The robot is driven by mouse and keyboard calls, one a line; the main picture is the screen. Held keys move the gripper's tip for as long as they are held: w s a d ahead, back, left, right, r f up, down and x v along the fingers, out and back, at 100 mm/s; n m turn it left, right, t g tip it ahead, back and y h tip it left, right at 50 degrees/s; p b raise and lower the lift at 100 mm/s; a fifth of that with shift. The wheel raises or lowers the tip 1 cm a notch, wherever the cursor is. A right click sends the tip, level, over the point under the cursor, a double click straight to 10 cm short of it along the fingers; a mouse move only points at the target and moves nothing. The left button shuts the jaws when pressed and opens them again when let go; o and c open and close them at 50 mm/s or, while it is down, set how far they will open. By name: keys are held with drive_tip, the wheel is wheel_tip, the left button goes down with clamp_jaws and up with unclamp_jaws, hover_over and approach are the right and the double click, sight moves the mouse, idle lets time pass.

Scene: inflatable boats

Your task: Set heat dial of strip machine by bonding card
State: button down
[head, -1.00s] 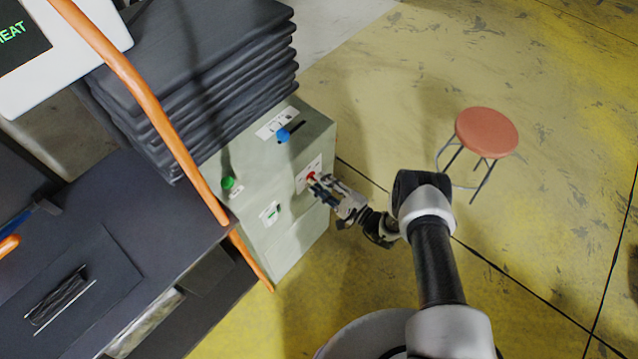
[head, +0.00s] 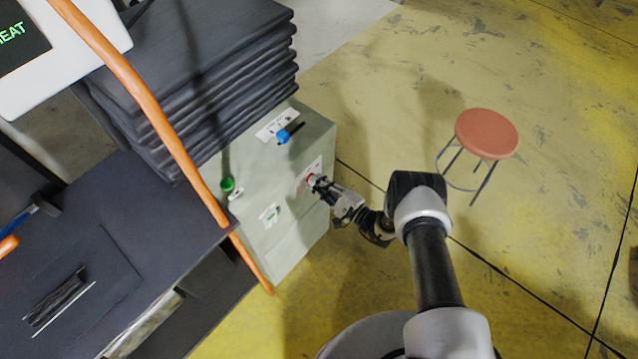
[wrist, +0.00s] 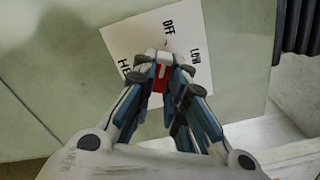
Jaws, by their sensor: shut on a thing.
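The strip machine is a grey-green box (head: 283,229) left of my arm in the head view. A white dial plate on its front shows in the wrist view (wrist: 213,25), with OFF at the top, LOW to the right and a partly covered word starting with H to the left. My gripper (head: 315,182) is at this plate, its fingers shut on the red heat dial (wrist: 161,79). The fingers hide much of the dial, so I cannot tell its setting. A dark screen (head: 20,45) at the top left shows green letters reading HEAT; the rest is out of view.
The machine also carries a blue knob (head: 283,136) and a green knob (head: 228,184). Folded dark sheets (head: 205,60) are stacked behind it. A dark bench (head: 150,215) and an orange post (head: 150,105) stand left. A red stool (head: 487,134) stands right on open yellow floor.

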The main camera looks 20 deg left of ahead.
drive_tip(key=shift+m, duration=0.3)
drive_tip(key=m+b, duration=0.6)
drive_tip(key=m, duration=1.7)
drive_tip(key=shift+b, duration=0.4)
drive_tip(key=shift+m, duration=0.3)
drive_tip(key=c, duration=1.6)
unclamp_jaws()
